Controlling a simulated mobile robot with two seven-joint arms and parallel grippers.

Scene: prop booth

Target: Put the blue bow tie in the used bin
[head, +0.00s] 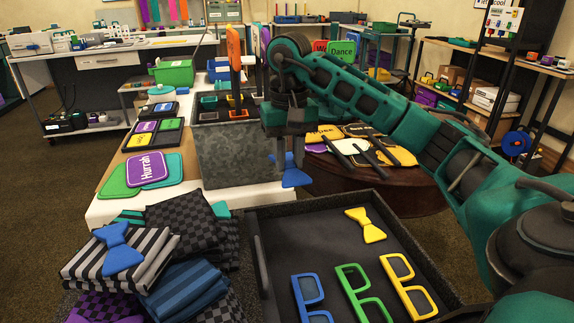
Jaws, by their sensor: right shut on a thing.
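My right gripper (290,148) points down and is shut on a blue bow tie (295,177), which hangs below the fingers in mid-air. Behind and left of it is a grey speckled open container or panel (238,163) on the white table. A second blue bow tie (117,250) lies on a striped folded cloth at the lower left. No label reading "used" is legible, so I cannot tell which container is the used bin. My left gripper is out of view.
A black tray (283,221) at the front holds a yellow bow tie (366,225) and blue, green and yellow glasses frames. Piled checked cloths (180,220) stand left of it. A round brown table (395,190) with signs is behind. A green bin (174,71) stands farther back.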

